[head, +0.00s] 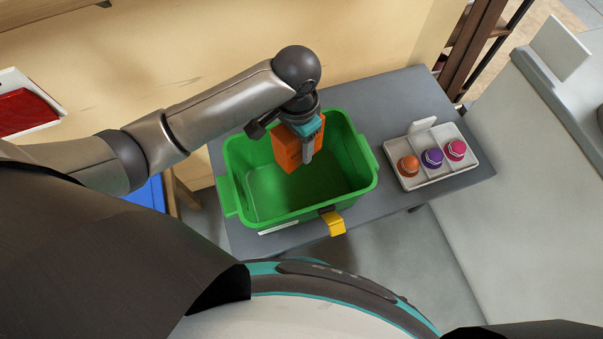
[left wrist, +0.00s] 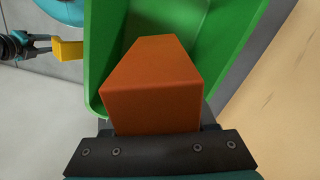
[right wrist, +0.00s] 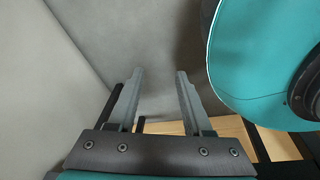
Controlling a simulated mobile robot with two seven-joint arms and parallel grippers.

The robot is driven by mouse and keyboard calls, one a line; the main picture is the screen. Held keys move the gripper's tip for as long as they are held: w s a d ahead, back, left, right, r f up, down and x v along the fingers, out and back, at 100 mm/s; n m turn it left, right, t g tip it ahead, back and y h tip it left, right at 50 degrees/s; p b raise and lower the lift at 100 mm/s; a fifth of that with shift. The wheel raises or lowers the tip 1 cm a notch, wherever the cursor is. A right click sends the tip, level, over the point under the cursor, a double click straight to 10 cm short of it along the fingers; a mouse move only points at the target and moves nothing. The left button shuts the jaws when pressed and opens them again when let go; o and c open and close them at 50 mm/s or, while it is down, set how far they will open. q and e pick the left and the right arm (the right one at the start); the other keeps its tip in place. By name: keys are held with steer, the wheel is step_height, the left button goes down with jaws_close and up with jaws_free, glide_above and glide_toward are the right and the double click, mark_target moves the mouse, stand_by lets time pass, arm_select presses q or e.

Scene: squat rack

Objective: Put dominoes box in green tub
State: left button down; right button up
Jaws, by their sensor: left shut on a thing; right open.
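The orange dominoes box (head: 287,148) is held by my left gripper (head: 308,150), over the left and rear part of the green tub's opening. The box fills the middle of the left wrist view (left wrist: 152,98), with the tub's green wall (left wrist: 232,45) behind it. The green tub (head: 228,192) stands on a grey table, and its visible floor is bare. The box's lower end overlaps the tub's inside; how far above the floor it is, I cannot tell. My right gripper (right wrist: 160,95) is open and empty in the right wrist view, apart from the tub.
A white tray (head: 408,184) with orange, purple and pink round items sits right of the tub on the grey table (head: 400,95). A yellow object (head: 334,223) shows at the tub's near edge. A yellow wall rises behind the table.

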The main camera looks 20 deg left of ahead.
mark_target(298, 159)
arm_select(q)
step_height(298, 159, down, 3)
steer(key=shift+s+r+b, duration=0.1)
steer(key=shift+s+b, duration=0.05)
steer(key=shift+b, duration=0.35)
step_height(298, 159, down, 2)
steer(key=shift+s+f+b, duration=0.1)
steer(key=shift+f+b, duration=0.05)
steer(key=shift+b, duration=0.4)
step_height(298, 159, down, 9)
steer(key=b, duration=0.4)
steer(key=shift+f+b, duration=0.1)
steer(key=shift+b, duration=0.2)
steer(key=shift+f+b, duration=0.5)
steer(key=shift+f, duration=0.4)
steer(key=shift+f+b, duration=0.5)
steer(key=shift+f, duration=0.9)
arm_select(e)
steer(key=w+a+r, duration=0.6)
steer(key=w+r, duration=0.3)
steer(key=w, duration=0.2)
steer(key=shift+a+r+t+y, duration=0.25)
steer(key=shift+a+t+y, duration=0.05)
steer(key=shift+a, duration=0.05)
arm_select(q)
steer(key=shift+f, duration=0.1)
